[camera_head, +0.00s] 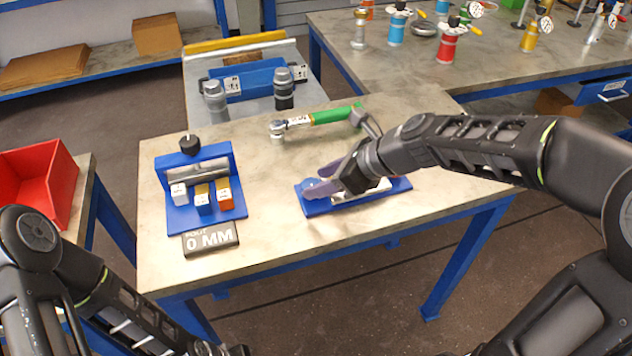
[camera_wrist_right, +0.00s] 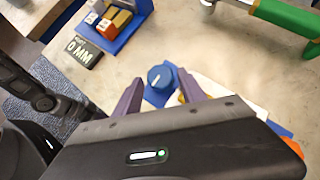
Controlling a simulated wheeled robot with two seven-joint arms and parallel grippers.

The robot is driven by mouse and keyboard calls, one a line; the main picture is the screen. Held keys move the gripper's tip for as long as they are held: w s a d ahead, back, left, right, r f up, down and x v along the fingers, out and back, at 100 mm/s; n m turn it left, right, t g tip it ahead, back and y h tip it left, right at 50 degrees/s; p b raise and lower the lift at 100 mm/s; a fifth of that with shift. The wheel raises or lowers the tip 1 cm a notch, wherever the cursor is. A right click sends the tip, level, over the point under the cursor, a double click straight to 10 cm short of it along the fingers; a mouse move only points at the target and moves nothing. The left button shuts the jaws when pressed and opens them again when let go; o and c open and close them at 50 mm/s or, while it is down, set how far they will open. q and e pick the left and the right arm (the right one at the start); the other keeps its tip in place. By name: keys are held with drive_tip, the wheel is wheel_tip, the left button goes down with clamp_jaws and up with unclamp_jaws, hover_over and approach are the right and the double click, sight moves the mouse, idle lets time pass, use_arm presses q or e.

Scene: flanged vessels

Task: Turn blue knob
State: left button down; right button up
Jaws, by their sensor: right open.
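The blue knob (camera_wrist_right: 161,76) has a white pointer line on its top and shows clearly in the right wrist view. In the head view the knob (camera_head: 311,184) sits at the left end of a blue base plate (camera_head: 317,208) and is partly hidden by my right gripper. My right gripper (camera_head: 322,181) has purple fingers and is open. In the right wrist view its fingers (camera_wrist_right: 160,84) stand on either side of the knob, with visible gaps; I cannot tell whether either touches it.
Left of the knob is a blue fixture (camera_head: 246,209) with small blocks and a "0 MM" display (camera_head: 210,238). A green-handled wrench (camera_head: 330,116) lies behind the gripper. The table front (camera_head: 275,245) is clear. A red bin (camera_head: 40,180) stands at left.

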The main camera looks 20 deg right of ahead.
drive_tip(key=shift+x, duration=0.95)
drive_tip(key=shift+c, duration=0.3)
clamp_jaws()
